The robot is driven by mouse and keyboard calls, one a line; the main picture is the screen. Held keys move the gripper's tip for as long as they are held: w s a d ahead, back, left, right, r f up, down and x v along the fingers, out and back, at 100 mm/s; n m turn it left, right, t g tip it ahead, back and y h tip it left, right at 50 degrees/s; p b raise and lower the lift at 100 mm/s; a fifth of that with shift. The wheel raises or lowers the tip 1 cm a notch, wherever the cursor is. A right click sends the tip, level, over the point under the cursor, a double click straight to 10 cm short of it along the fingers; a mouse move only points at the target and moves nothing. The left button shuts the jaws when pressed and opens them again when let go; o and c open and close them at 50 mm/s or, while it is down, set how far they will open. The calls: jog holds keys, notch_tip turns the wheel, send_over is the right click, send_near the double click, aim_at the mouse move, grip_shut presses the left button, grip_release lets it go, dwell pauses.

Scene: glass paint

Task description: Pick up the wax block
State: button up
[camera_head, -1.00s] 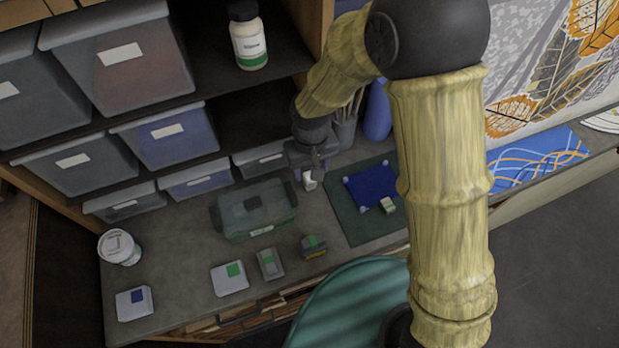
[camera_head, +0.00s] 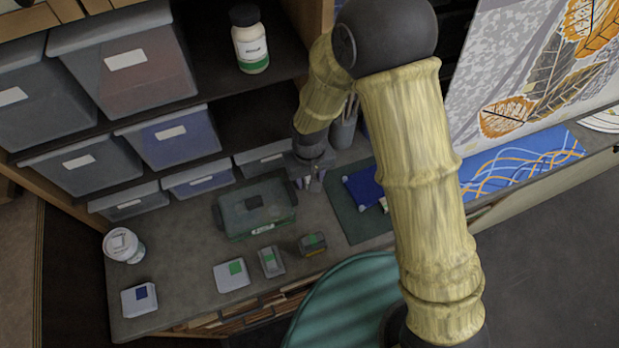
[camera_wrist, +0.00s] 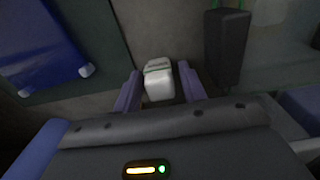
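In the head view my gripper (camera_head: 312,182) points down at the counter, between the translucent green bin and the dark green mat; the block is mostly hidden there.
The translucent green bin (camera_head: 231,222) stands just left of my gripper. Several small packages, including a white one (camera_head: 230,276), line the front edge. Shelves with grey tubs (camera_head: 160,150) rise behind.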

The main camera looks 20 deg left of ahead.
jog(key=c, duration=0.8)
jog(key=shift+r, duration=0.1)
notch_tip(320, 180, up, 10)
jog(key=shift+f+b, duration=0.1)
jog(key=shift+b, duration=1.15)
